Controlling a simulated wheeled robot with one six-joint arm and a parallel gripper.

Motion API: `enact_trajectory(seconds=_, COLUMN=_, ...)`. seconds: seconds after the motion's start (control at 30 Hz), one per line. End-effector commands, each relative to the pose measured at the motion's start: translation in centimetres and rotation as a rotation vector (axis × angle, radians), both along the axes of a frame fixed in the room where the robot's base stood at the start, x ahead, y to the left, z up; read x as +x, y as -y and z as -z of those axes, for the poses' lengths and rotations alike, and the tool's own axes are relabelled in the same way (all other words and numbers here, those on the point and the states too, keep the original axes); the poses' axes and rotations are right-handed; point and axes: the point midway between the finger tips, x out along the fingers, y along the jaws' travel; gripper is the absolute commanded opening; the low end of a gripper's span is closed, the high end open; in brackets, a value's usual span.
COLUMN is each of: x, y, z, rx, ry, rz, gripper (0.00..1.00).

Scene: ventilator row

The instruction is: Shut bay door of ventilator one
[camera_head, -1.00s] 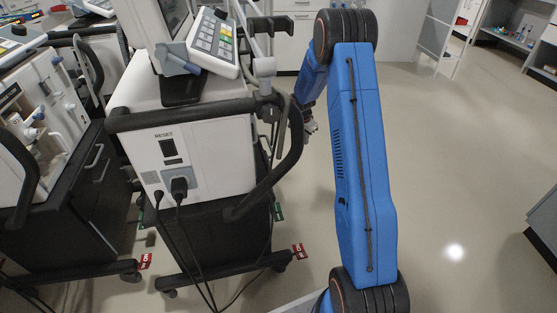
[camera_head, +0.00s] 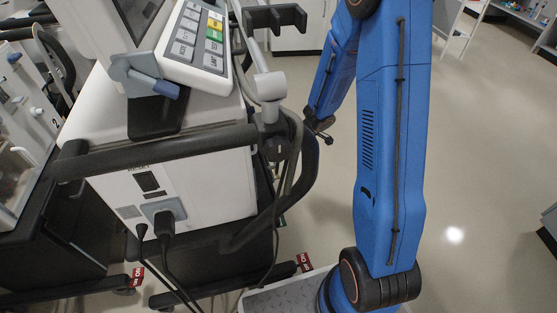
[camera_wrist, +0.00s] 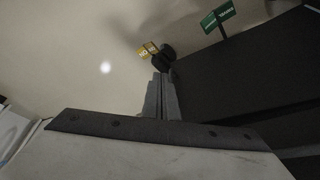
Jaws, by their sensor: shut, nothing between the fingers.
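A white ventilator (camera_head: 190,185) with a black handle rail stands on a dark cart at the centre-left of the head view. No number shows on its visible faces, and I cannot make out a bay door. A dark flat panel (camera_wrist: 255,70) fills the right of the wrist view, close beside the fingers. I cannot tell whether it is the door.
Another ventilator (camera_head: 22,150), marked 2, stands at the left. Black power cords (camera_head: 168,265) hang from the near ventilator's back. A red tag (camera_head: 304,262) marks its cart foot. The wrist view shows a yellow tag (camera_wrist: 148,50) and a green tag (camera_wrist: 217,16). Floor at the right is open.

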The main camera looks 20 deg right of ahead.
Motion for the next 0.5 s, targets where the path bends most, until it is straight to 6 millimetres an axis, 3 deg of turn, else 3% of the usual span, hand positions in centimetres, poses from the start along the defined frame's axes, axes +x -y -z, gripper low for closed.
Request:
enact_trajectory(seconds=0.17, x=-2.7, y=-1.5, z=0.2, rx=0.007, ry=-0.028, rz=-0.110, gripper=0.00)
enact_trajectory(seconds=0.5, x=-2.2, y=-2.4, z=2.9, rx=0.009, ry=-0.031, rz=-0.117, gripper=0.00)
